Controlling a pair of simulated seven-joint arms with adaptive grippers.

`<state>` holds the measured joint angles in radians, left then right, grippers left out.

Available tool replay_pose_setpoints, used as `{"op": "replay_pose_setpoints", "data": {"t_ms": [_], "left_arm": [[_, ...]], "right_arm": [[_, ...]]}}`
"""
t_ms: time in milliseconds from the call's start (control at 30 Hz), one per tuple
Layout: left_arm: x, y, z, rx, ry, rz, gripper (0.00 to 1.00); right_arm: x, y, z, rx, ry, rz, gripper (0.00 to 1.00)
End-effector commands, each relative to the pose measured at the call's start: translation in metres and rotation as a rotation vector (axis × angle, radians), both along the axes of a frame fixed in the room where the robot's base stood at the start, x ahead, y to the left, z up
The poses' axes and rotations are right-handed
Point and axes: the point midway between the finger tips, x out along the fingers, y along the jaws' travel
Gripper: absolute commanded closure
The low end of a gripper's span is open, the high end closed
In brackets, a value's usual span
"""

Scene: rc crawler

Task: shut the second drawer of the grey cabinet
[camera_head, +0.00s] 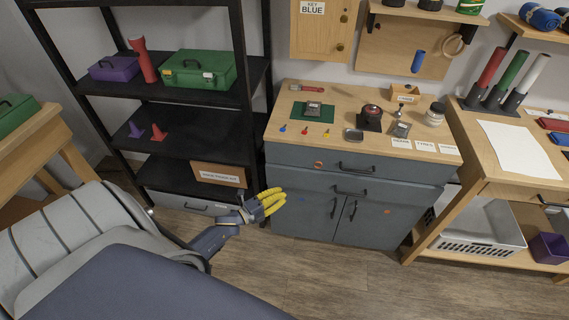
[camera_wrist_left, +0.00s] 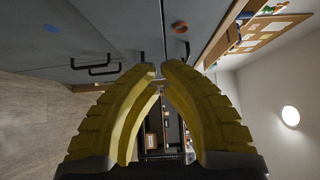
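The grey cabinet (camera_head: 310,216) stands in the middle of the head view under a wooden top. The second drawer's front seems to stand slightly out; how far is hard to tell. My left gripper (camera_head: 268,201) has yellow fingers and is in front of the cabinet's left side. In the left wrist view, its fingertips (camera_wrist_left: 159,71) come together with nothing visible between them, and the cabinet front (camera_wrist_left: 130,28) lies beyond. My right gripper is not in view.
A black shelf rack (camera_head: 190,147) with boxes stands left of the cabinet. A wooden workbench (camera_head: 480,176) with a white basket (camera_head: 480,240) below is at right. Small items and labels lie on the cabinet top (camera_head: 300,145). The floor (camera_head: 330,280) in front is clear.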

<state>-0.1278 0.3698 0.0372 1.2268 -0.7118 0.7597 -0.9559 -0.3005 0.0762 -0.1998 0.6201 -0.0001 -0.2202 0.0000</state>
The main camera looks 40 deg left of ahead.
Motion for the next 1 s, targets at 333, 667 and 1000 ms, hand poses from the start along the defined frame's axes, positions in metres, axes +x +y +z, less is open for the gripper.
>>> {"op": "replay_pose_setpoints", "data": {"t_ms": [333, 667, 1000], "left_arm": [[0.059, -0.02, 0.001, -0.002, -0.003, 0.0, 1.0], [0.101, -0.02, 0.001, 0.001, -0.001, 0.001, 1.0], [0.117, -0.012, 0.001, 0.0, -0.001, -0.001, 1.0]], "right_arm": [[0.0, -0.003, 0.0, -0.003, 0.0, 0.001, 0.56], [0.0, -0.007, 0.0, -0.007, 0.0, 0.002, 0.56], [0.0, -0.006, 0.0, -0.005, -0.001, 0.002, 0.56]]}}
